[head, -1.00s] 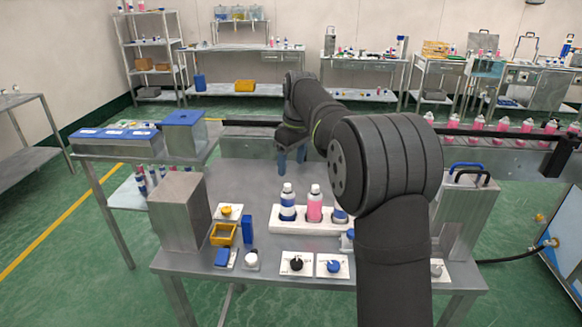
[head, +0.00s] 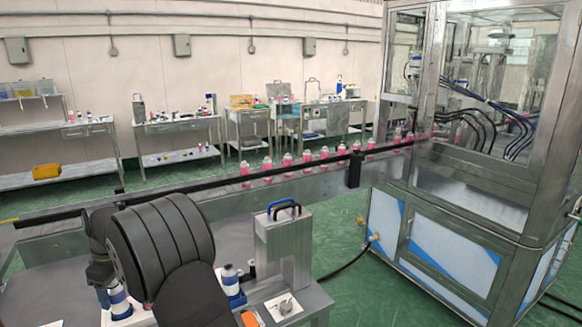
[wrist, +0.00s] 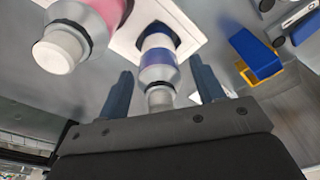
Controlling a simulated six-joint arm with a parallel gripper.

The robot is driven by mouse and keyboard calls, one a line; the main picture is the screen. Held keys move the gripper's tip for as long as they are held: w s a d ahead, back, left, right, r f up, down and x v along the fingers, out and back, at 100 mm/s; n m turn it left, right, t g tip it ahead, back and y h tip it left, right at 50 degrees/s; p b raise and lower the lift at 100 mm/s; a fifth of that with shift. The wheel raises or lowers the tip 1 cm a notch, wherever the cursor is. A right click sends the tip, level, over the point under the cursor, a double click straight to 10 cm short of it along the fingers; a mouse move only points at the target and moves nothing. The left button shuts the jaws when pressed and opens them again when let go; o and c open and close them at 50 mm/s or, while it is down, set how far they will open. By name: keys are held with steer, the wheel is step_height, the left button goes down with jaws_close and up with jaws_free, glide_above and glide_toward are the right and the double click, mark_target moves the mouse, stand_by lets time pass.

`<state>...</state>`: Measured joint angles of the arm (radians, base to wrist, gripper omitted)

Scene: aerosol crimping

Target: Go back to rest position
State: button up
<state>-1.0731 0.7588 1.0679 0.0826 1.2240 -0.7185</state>
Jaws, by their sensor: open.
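My gripper (wrist: 161,70) is open in the wrist view, its two blue fingers apart. A white bottle with a blue band (wrist: 158,62) shows between the fingers, its cap toward the gripper's palm. I cannot tell whether the fingers touch it. It stands in a white holder (wrist: 195,22). A pink and white bottle (wrist: 88,22) is beside it, outside the fingers. In the head view my arm covers most of the work area. A blue and white bottle (head: 118,301) shows at its left edge, and another (head: 230,280) at its right.
A metal block with blue and black handles (head: 283,245) stands right of my arm. A conveyor rail with several pink bottles (head: 245,172) runs behind, toward a glass-walled machine (head: 480,130) at the right. A yellow tray and blue block (wrist: 255,55) lie at the wrist view's right.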

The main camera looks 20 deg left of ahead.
steer(key=shift+r, duration=1.9)
steer(key=shift+f, duration=0.1)
steer(key=shift+f, duration=1.5)
step_height(320, 180, up, 12)
steer(key=d, duration=0.1)
steer(key=f, duration=0.8)
steer(key=a+f, duration=0.1)
steer(key=f, duration=0.3)
steer(key=shift+f, duration=0.4)
step_height(320, 180, up, 10)
steer(key=s+a+r, duration=0.3)
steer(key=s+r, duration=0.1)
steer(key=s, duration=0.5)
steer(key=s+a+r, duration=0.4)
steer(key=s, duration=0.6)
step_height(320, 180, down, 18)
steer(key=shift+d, duration=0.25)
